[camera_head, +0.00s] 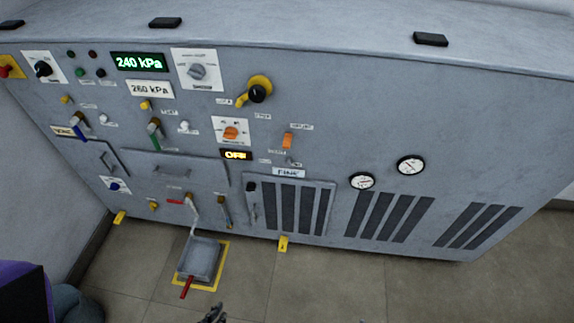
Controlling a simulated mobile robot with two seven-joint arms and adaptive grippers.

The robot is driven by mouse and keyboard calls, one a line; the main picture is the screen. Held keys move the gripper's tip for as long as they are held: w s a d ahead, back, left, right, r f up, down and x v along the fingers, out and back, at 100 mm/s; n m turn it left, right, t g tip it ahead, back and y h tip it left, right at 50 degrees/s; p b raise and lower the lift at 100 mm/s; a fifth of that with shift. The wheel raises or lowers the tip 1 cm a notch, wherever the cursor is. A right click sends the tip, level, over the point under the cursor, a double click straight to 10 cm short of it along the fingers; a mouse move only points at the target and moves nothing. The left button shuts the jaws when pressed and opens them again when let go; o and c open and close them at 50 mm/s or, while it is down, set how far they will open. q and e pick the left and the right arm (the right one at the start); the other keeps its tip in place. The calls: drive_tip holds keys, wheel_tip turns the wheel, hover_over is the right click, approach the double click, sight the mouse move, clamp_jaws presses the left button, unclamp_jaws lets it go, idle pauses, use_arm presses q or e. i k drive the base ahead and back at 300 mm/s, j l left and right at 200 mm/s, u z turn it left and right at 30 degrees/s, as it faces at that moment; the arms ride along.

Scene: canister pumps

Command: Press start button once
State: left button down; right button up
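A grey control panel (320,120) fills most of the head view. Near its upper left are a small round green button (71,55) and a red one (93,54). Just below them sit a dark green button (80,70) and a dark one (101,73). Their labels are too small to read, so I cannot tell which is start. A dark gripper tip (213,313), seemingly my left one, shows at the bottom edge, far below and apart from the buttons. Most of it is out of frame, and its opening cannot be made out. My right gripper is not in view.
A green display (139,62) reads 240 kPa, above a 260 kPa plate (150,89). Knobs, levers and a yellow-black handle (257,93) project from the panel. A grey tray (201,260) with a red handle stands on the floor. Open floor (330,290) lies to the right.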

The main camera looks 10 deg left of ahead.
sight(79, 72)
drive_tip(key=j+u, duration=0.1)
drive_tip(key=u, duration=0.85)
drive_tip(key=i+j+u, duration=0.1)
drive_tip(key=u, duration=0.4)
